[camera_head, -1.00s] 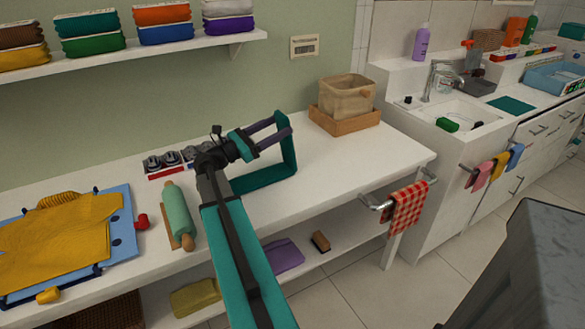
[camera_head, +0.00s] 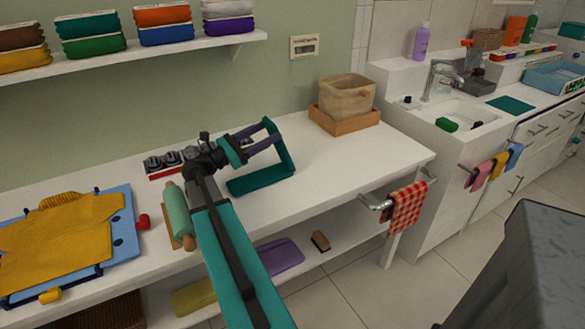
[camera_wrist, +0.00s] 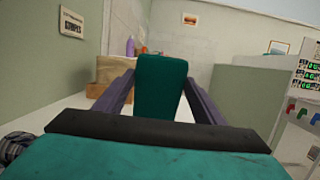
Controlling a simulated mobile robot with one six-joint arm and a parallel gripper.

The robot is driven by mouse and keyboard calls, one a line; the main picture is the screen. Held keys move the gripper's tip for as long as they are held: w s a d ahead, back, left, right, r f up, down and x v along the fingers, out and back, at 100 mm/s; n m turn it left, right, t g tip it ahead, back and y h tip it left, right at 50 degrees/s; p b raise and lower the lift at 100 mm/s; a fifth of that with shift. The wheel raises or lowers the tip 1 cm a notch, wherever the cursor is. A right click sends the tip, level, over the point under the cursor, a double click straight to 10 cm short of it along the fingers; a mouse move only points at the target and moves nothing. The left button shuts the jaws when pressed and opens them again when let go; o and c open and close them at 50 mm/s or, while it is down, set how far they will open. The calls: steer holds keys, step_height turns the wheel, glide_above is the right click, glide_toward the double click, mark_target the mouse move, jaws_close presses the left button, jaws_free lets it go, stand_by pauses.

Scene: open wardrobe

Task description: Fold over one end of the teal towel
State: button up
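The teal towel (camera_head: 258,184) lies partly flat on the white worktop, in front of the wall. Its right end is raised and leans up and left to my gripper (camera_head: 271,133). My gripper's two fingers are at the sides of this raised end, above the flat part, and appear shut on it. In the wrist view the teal towel (camera_wrist: 160,85) stands between the fingertips of my gripper (camera_wrist: 160,75), which meet its side edges. The flat part is hidden in the wrist view.
A rolling pin (camera_head: 176,214) and a tray of dark round items (camera_head: 164,164) are left of the towel. A fabric basket in a wooden tray (camera_head: 346,120) stands behind right. The worktop (camera_head: 350,160) is clear right of the towel. A shelf (camera_head: 130,52) hangs above.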

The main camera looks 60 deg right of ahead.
steer(key=shift+f+p+v, duration=0.15)
steer(key=shift+v, duration=0.85)
steer(key=shift+f+p+v, duration=0.1)
steer(key=shift+p+v, duration=0.05)
steer(key=shift+v, duration=0.8)
steer(key=shift+s, duration=0.1)
steer(key=o, duration=0.6)
steer(key=shift+d, duration=0.1)
steer(key=shift+c, duration=0.2)
steer(key=shift+r, duration=0.15)
step_height(320, 180, up, 9)
steer(key=p, duration=0.7)
steer(key=shift+p, duration=0.35)
